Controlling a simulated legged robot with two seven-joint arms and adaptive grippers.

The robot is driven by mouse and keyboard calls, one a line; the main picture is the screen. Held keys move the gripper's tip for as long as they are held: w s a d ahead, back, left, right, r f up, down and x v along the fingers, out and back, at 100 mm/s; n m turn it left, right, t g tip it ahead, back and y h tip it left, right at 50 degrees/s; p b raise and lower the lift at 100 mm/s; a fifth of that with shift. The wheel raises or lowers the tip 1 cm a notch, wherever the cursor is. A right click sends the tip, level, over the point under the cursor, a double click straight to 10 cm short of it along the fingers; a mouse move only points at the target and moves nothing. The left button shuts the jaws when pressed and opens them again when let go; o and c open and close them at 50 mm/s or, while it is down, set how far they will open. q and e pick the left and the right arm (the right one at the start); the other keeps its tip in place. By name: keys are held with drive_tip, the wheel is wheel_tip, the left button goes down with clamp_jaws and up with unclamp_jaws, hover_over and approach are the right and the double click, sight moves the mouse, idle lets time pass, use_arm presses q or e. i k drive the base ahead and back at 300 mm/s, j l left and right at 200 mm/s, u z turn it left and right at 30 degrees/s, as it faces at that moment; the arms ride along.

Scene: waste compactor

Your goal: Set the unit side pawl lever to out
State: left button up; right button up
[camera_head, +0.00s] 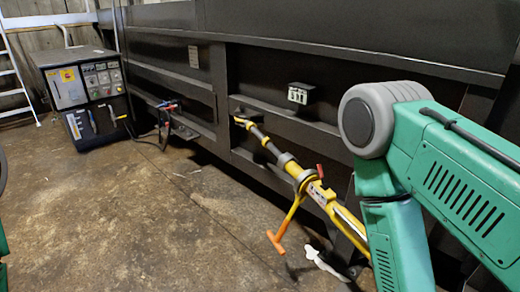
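A yellow and black ratchet bar (318,192) runs along the dark compactor wall, from a bracket at the middle down toward the lower right. A long handle with an orange T-shaped end (276,240) hangs from it toward the floor. A small red lever (320,171) sticks up beside the grey collar (287,161); it may be a pawl lever, but its setting is too small to tell. My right arm's green and grey links fill the right side and cover the bar's lower end. Neither gripper shows.
The dark compactor wall (290,55) spans the back and right. A control cabinet (85,90) stands at the left, near a ladder (18,75). A pale object (325,263) lies near the bar's lower end. The concrete floor (130,220) is open at left and centre.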

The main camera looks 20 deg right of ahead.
sight(324, 187)
drive_tip(key=i+j+u, duration=0.1)
drive_tip(key=i+u, duration=0.15)
drive_tip(key=i, duration=1.25)
drive_tip(key=i+j+z, duration=0.1)
drive_tip(key=i+z, duration=0.15)
drive_tip(key=z, duration=0.15)
drive_tip(key=i+j+z, duration=0.15)
drive_tip(key=z, duration=0.3)
drive_tip(key=i+j+z, duration=0.4)
drive_tip(key=k+l, duration=0.1)
